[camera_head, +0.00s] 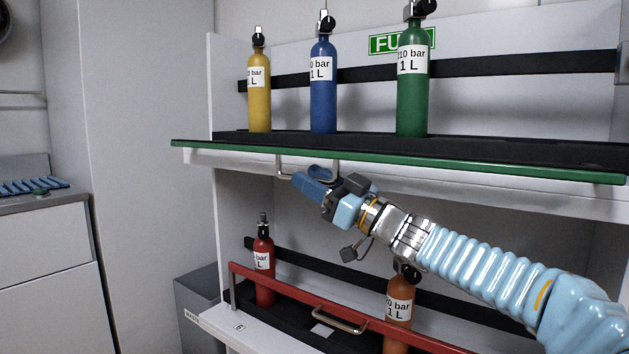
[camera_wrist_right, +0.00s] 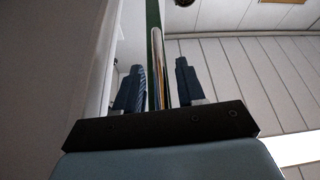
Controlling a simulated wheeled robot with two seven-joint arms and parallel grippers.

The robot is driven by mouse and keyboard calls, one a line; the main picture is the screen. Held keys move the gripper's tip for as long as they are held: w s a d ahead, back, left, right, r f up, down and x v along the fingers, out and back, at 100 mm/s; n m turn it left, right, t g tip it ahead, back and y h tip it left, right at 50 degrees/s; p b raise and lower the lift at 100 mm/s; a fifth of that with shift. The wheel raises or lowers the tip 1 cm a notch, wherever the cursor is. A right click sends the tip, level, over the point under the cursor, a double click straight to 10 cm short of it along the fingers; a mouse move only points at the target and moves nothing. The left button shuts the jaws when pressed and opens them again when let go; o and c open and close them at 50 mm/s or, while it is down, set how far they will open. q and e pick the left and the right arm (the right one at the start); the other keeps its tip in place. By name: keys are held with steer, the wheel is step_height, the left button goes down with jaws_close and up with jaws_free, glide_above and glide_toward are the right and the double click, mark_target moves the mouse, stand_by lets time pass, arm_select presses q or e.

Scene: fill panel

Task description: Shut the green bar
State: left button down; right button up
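The green bar (camera_head: 420,164) runs along the front edge of the upper shelf, low and below the bottles, which stand fully exposed above it. Its metal handle (camera_head: 281,164) hangs under the bar's left half. My right gripper (camera_head: 308,184) is at this handle, just below the bar. In the right wrist view the two dark fingers (camera_wrist_right: 158,88) stand apart, open. The green bar (camera_wrist_right: 153,18) and the pale handle (camera_wrist_right: 158,65) show between them, with a gap visible on the right side. My left gripper is not in view.
Yellow (camera_head: 259,95), blue (camera_head: 323,90) and green (camera_head: 412,100) bottles stand on the upper shelf. Below, a raised red bar (camera_head: 290,292) with a handle crosses in front of a red bottle (camera_head: 263,262) and an orange bottle (camera_head: 399,300). A grey bin (camera_head: 200,295) stands at left.

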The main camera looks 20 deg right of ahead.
jaws_close()
steer(key=shift+r, duration=0.1)
